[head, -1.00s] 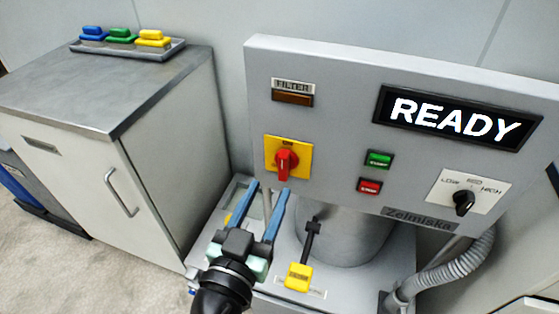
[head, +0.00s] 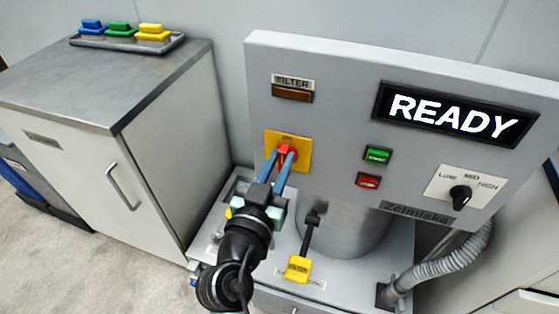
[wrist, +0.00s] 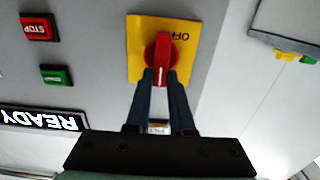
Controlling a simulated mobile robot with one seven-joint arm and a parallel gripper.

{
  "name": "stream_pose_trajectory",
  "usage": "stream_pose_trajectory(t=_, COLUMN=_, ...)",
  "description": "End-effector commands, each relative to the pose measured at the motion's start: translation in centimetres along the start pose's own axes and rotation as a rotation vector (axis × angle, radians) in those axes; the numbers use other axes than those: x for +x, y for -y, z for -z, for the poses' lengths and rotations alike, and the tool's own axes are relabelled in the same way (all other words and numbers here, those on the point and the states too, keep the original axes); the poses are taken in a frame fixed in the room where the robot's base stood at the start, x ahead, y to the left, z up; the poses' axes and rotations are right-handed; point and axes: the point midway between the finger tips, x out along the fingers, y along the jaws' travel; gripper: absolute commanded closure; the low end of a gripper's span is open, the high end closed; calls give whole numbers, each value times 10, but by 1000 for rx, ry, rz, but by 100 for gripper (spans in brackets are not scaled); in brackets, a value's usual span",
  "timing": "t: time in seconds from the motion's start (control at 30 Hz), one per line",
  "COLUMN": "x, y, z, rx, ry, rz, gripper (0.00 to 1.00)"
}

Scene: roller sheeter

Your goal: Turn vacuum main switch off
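The vacuum main switch is a red rotary handle (head: 285,155) on a yellow plate (head: 304,150), at the left of the grey control panel. In the upside-down wrist view the red handle (wrist: 161,52) stands about upright on its yellow plate (wrist: 137,40), with OFF lettering beside it. My gripper (head: 281,152) reaches it from below. Its two blue fingers (wrist: 160,74) are drawn together with the handle's end between the tips, so it looks shut on the handle. The fingertips hide part of the handle. The panel display (head: 455,112) reads READY.
A green button (head: 377,155), a red button (head: 368,181) and a LOW-MID-HIGH knob (head: 460,197) are to the right. The FILTER lamp (head: 293,92) is above. A yellow filter tag (head: 298,268) on a black lever stands below. A cabinet (head: 70,150) is at left.

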Motion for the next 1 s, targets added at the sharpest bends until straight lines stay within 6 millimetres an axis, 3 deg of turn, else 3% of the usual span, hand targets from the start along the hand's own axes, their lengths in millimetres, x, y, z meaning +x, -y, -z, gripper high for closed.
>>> stream_pose_trajectory(t=0.07, x=0, y=0, z=0, rx=0, ry=0, rz=0, gripper=100)
stream_pose_trajectory(t=0.57, x=0, y=1, z=0, rx=-43, ry=1, rz=0, gripper=100)
stream_pose_trajectory(t=1.0, x=0, y=7, z=-1, rx=-366, ry=1, rz=-1, gripper=100)
